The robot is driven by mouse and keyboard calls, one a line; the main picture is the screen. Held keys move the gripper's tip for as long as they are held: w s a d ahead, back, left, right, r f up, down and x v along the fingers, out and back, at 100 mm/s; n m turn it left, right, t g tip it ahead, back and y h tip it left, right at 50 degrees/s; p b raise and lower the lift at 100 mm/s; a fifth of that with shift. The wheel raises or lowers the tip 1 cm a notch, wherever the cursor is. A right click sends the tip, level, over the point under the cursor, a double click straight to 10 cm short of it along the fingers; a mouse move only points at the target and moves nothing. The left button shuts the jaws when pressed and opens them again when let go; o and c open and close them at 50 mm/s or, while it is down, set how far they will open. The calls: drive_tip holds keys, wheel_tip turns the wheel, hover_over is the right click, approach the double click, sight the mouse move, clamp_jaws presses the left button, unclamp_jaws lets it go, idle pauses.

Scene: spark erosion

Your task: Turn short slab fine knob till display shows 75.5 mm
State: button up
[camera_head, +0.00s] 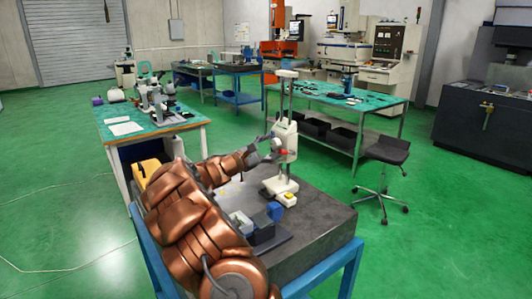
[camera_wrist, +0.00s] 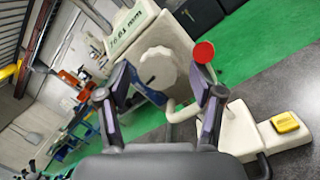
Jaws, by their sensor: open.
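A white height gauge (camera_head: 290,133) with a tall column stands on the dark slab. In the wrist view its display (camera_wrist: 130,28) is tilted and seems to read about 76.6 mm; the last digit is hard to make out. A pale round knob (camera_wrist: 158,68) is just below the display. A red round knob (camera_wrist: 203,52) is to its right; I cannot tell from its look whether it is the fine one. My gripper (camera_head: 266,147) is open beside the gauge. In the wrist view its fingers (camera_wrist: 163,85) frame the pale knob, with no clear contact.
The dark slab (camera_head: 318,205) also holds a yellow block (camera_wrist: 285,123) on the gauge's base and blue and grey pieces (camera_head: 262,228) near its front. A stool (camera_head: 388,150) stands to the right. A green-topped bench (camera_head: 340,98) is behind; the green floor between is open.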

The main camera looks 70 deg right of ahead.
drive_tip(key=m+b, duration=0.1)
drive_tip(key=m, duration=0.1)
drive_tip(key=m+b, duration=0.1)
drive_tip(key=m, duration=0.2)
drive_tip(key=shift+f+g+y+b, duration=0.15)
drive_tip(key=shift+g+y+b, duration=0.15)
drive_tip(key=shift+g, duration=0.1)
drive_tip(key=m, duration=0.3)
drive_tip(key=m+y+b, duration=0.1)
drive_tip(key=m, duration=0.2)
drive_tip(key=shift+w+d+r+m+g, duration=0.1)
drive_tip(key=shift+r+m+g, duration=0.1)
drive_tip(key=shift+m+g, duration=0.2)
drive_tip(key=m, duration=0.3)
drive_tip(key=m+y+p, duration=0.1)
drive_tip(key=shift+r+m, duration=0.3)
drive_tip(key=shift+m, duration=0.1)
drive_tip(key=shift+r+m+p, duration=0.1)
drive_tip(key=shift+m+p, duration=0.8)
drive_tip(key=shift+p, duration=0.05)
drive_tip(key=shift+m+p, duration=0.8)
drive_tip(key=shift+p, duration=0.3)
